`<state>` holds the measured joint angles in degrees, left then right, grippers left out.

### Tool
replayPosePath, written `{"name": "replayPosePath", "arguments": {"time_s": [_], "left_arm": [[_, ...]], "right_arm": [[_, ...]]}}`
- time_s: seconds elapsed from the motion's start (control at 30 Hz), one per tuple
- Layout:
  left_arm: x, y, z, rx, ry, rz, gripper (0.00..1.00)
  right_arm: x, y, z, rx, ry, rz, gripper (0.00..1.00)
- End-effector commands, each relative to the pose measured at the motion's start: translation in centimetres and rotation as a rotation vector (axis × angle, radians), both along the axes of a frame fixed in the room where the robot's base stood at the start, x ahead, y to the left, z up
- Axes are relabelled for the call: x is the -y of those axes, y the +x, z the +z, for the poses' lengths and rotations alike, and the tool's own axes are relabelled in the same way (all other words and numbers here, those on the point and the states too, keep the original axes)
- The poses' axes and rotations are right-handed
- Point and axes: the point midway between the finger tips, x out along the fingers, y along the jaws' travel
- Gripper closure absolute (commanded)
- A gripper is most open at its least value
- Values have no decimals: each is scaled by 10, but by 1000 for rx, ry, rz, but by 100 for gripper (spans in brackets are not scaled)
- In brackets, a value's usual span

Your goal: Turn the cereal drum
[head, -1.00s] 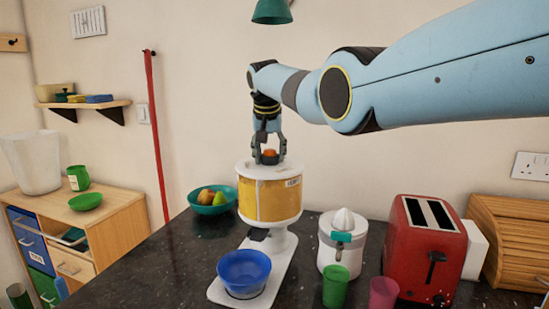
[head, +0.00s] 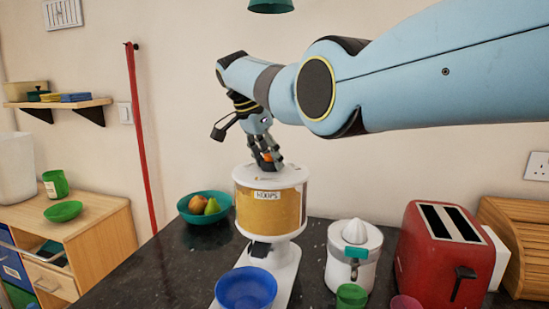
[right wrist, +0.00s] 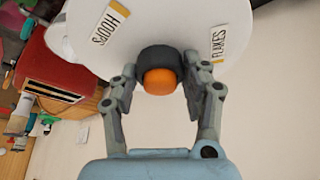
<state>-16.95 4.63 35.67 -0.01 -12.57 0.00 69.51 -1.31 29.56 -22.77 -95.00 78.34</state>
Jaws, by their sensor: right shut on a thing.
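The cereal drum (head: 270,208) is a yellow-filled cylinder with a white top, on a white stand on the dark counter. Its front label reads HOOPS. In the right wrist view the white drum top (right wrist: 170,25) carries a HOOPS label and a FLAKES label. An orange knob (right wrist: 160,81) with a dark collar sits on the top. My right gripper (head: 265,160) comes from above and is shut on this knob; in the right wrist view its fingers (right wrist: 158,90) flank it. A blue bowl (head: 246,290) sits below the drum at the front. My left gripper is not in view.
A white juicer (head: 353,255) and a red toaster (head: 443,255) stand right of the drum. A teal fruit bowl (head: 205,207) is behind left. A green cup (head: 351,296) is at the front edge of the view. Dark counter at left front is clear.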

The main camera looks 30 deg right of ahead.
Motion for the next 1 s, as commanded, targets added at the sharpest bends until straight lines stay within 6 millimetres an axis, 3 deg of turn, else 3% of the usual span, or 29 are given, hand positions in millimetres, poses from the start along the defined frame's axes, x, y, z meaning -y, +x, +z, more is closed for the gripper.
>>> {"name": "replayPosePath", "arguments": {"time_s": [0.3, 0.83, 0.87, 1.0], "left_arm": [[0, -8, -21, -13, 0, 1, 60], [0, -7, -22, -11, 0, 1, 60], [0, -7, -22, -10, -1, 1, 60], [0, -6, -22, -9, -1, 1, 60]], "right_arm": [[-4, -2, -1, 7, -1, -112, 100], [-5, -3, 1, 5, 0, -134, 100], [-5, -3, 1, 5, 0, -134, 52], [-5, -3, 1, 4, -1, -134, 33]]}}
